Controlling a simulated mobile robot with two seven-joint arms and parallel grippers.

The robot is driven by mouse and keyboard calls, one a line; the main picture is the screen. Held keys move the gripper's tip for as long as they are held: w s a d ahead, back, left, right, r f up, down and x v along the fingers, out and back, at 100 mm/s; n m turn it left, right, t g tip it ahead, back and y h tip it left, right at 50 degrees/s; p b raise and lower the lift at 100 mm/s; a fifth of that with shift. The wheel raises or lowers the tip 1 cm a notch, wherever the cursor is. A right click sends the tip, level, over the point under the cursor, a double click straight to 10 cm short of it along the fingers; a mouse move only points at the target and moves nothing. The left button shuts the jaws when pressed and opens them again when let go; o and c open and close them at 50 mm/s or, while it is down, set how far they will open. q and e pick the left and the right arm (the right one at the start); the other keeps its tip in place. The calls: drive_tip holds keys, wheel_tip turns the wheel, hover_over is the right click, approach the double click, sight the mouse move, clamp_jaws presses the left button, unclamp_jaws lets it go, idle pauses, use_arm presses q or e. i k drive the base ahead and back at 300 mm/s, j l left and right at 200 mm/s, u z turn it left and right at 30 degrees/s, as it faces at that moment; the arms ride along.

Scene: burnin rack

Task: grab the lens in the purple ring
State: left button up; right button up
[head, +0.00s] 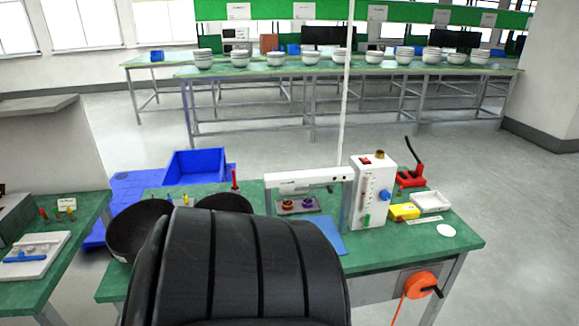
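A small grey tray (298,211) lies on the green workbench under a white arch-shaped frame (310,176). Two small ringed round pieces sit on it side by side. The right one looks purple-rimmed and is likely the lens in the purple ring (308,202); the left one is an orange-red ringed piece (288,204). They are too small to make out the glass. Neither of my grippers can be made out in the head view. A large black ribbed shape covers the lower middle and hides the near part of the bench.
A white box device (372,192) stands right of the tray, with a blue mat (326,236) in front. A yellow box (404,212), white tray (430,201) and red lever tool (411,178) lie further right. A blue bin (196,166) stands behind left.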

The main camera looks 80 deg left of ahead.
sight(308, 203)
drive_tip(key=u, duration=0.5)
drive_tip(key=k+u, duration=0.1)
drive_tip(key=u, duration=0.85)
drive_tip(key=k+u, duration=0.1)
drive_tip(key=u, duration=0.85)
